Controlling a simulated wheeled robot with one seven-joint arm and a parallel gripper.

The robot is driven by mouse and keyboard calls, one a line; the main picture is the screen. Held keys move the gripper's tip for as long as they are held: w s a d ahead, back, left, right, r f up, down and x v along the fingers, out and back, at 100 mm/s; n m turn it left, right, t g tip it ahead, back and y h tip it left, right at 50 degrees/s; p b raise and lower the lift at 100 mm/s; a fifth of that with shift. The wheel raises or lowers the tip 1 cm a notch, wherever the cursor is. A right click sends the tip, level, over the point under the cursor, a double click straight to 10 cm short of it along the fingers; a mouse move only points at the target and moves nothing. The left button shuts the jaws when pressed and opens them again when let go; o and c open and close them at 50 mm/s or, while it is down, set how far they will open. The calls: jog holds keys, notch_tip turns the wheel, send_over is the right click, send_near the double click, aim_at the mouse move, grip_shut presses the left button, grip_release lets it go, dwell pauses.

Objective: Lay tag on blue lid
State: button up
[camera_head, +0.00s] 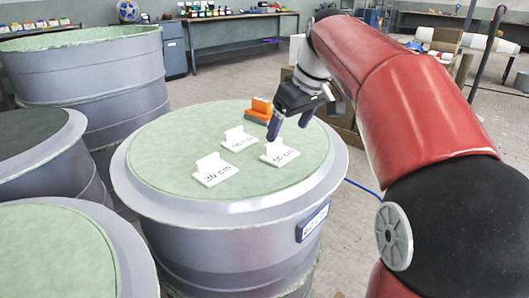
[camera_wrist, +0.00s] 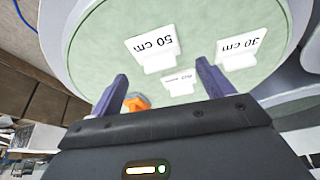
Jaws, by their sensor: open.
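Three white tags with upright tabs stand on a round, pale green mould top (camera_head: 160,160). One reads 30 cm (camera_head: 215,172); it also shows in the wrist view (camera_wrist: 238,50). The right tag (camera_head: 280,155) reads 50 cm in the wrist view (camera_wrist: 153,47). The writing on the third tag (camera_head: 239,140) is too small to read surely; it also shows in the wrist view (camera_wrist: 179,82). My gripper (camera_head: 291,122) is open and empty, above the mould top close to the 50 cm tag. No clearly blue lid shows; a blue label (camera_head: 313,220) is on this mould's side.
An orange and grey object (camera_head: 261,108) stands at the far edge of the mould top, beside my gripper. Other grey moulds (camera_head: 95,75) stand at the left. Workbenches line the back wall. Bare mould top lies left and in front of the tags.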

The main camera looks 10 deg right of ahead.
aim_at(280, 150)
jog(key=w+n, duration=0.1)
jog(key=w, duration=0.2)
jog(key=shift+a, duration=0.15)
jog(key=shift+y, duration=0.3)
jog(key=x, duration=0.2)
jog(key=b+x, duration=0.1)
jog(key=x, duration=0.4)
jog(key=shift+s+f, duration=0.15)
jog(key=shift+s, duration=0.1)
jog(key=c, duration=0.6)
jog(key=shift+c, duration=0.2)
